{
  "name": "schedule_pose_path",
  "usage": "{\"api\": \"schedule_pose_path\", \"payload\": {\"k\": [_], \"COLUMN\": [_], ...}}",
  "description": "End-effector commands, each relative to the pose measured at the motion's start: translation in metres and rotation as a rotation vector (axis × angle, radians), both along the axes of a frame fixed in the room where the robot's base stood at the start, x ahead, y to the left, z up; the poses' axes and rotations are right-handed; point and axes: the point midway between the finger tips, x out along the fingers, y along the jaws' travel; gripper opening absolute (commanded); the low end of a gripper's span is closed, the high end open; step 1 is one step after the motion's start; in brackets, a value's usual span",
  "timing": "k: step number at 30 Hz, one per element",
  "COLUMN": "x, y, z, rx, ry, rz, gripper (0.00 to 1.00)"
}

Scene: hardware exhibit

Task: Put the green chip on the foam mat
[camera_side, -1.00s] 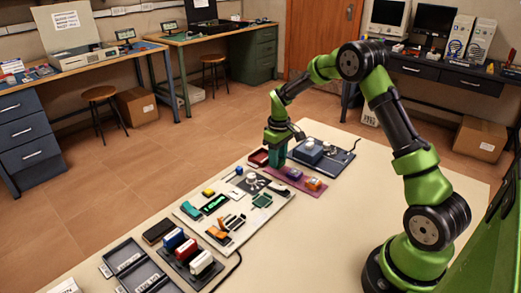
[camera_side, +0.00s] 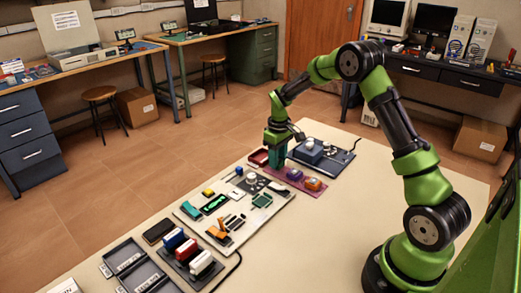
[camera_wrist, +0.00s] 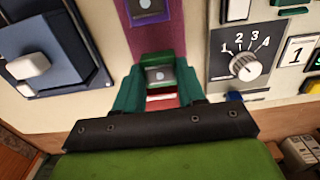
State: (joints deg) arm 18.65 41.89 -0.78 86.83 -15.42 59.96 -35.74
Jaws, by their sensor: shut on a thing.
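My gripper (camera_side: 277,164) points down at the far left end of the purple foam mat (camera_side: 312,191). Its teal fingers (camera_wrist: 158,88) are shut on the green chip (camera_wrist: 158,62), a green block with a grey top and a pale dot. The chip is at the near end of the mat (camera_wrist: 172,36) in the wrist view; I cannot tell whether it touches the mat. In the side view the fingers hide the chip. A violet-blue chip (camera_side: 294,174) and an orange chip (camera_side: 313,184) sit farther along the mat.
A red tray (camera_side: 258,158) lies just left of my gripper. A blue box on a dark plate (camera_side: 310,150) stands behind the mat. A white panel with a dial (camera_side: 252,178) and several switches lies to the left. The table's right side is clear.

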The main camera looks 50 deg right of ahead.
Motion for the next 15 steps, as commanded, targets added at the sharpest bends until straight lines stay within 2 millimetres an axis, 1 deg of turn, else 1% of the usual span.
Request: {"api": "schedule_pose_path", "payload": {"k": [15], "x": [-0.0001], "y": [0.0001], "z": [-0.0067], "rx": [0.0], "ry": [0.001], "rz": [0.0], "gripper": [0.17]}}
